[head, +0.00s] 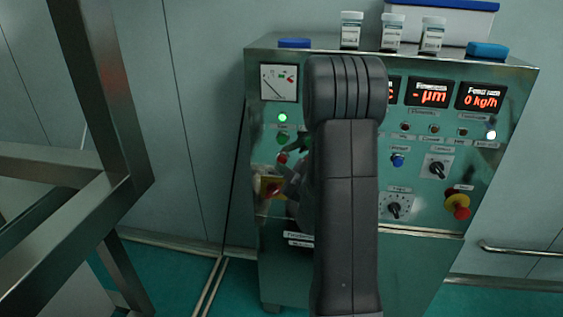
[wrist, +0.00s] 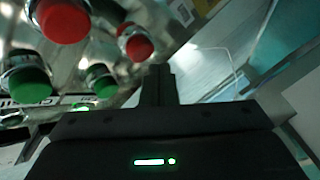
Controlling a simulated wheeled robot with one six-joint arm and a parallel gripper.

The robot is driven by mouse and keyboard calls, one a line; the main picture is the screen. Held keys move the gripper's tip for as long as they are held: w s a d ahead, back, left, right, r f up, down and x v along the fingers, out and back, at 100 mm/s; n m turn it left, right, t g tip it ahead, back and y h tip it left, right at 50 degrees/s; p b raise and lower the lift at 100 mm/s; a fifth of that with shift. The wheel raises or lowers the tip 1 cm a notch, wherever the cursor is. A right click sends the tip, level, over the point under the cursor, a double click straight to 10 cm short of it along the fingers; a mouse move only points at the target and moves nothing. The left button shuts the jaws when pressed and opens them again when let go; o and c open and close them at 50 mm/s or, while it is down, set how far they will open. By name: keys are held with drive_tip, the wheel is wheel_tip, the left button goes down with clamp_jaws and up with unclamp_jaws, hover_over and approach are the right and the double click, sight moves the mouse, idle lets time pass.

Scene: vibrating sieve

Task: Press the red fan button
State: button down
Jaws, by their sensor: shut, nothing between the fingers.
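Two red buttons show in the wrist view, one at the upper left (wrist: 63,18) and one nearer the fingers (wrist: 136,43). Each has a green button near it, one at the left (wrist: 27,85) and one nearer the middle (wrist: 100,80). I cannot read which red button is the fan's. My gripper (wrist: 160,72) is shut and empty, its fingertips to the right of and below the nearer red button; contact cannot be told. In the head view one red button (head: 282,158) shows below a green one (head: 282,138); my arm hides the area to its right.
The steel control panel (head: 438,205) also carries a red-and-yellow emergency knob (head: 457,205), black rotary knobs (head: 438,168) and a blue button (head: 398,160). Small bottles (head: 433,34) stand on top. A metal frame (head: 110,80) stands at the left.

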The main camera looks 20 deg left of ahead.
drive_tip(key=shift+w, duration=0.15)
drive_tip(key=shift+w+a+b, duration=0.1)
drive_tip(key=shift+w+b, duration=0.15)
drive_tip(key=shift+b, duration=0.2)
drive_tip(key=shift+w+a, duration=0.15)
drive_tip(key=shift+w, duration=0.35)
idle(0.6)
drive_tip(key=shift+s+b, duration=0.15)
drive_tip(key=shift+b, duration=0.2)
drive_tip(key=shift+s+d+b, duration=0.25)
drive_tip(key=shift+s+b, duration=0.3)
drive_tip(key=shift+s, duration=0.2)
drive_tip(key=shift+s, duration=0.1)
drive_tip(key=s+b, duration=0.1)
drive_tip(key=s, duration=0.1)
drive_tip(key=s+d+b, duration=0.1)
drive_tip(key=s, duration=0.1)
drive_tip(key=shift+s+b, duration=0.3)
drive_tip(key=shift+s, duration=0.05)
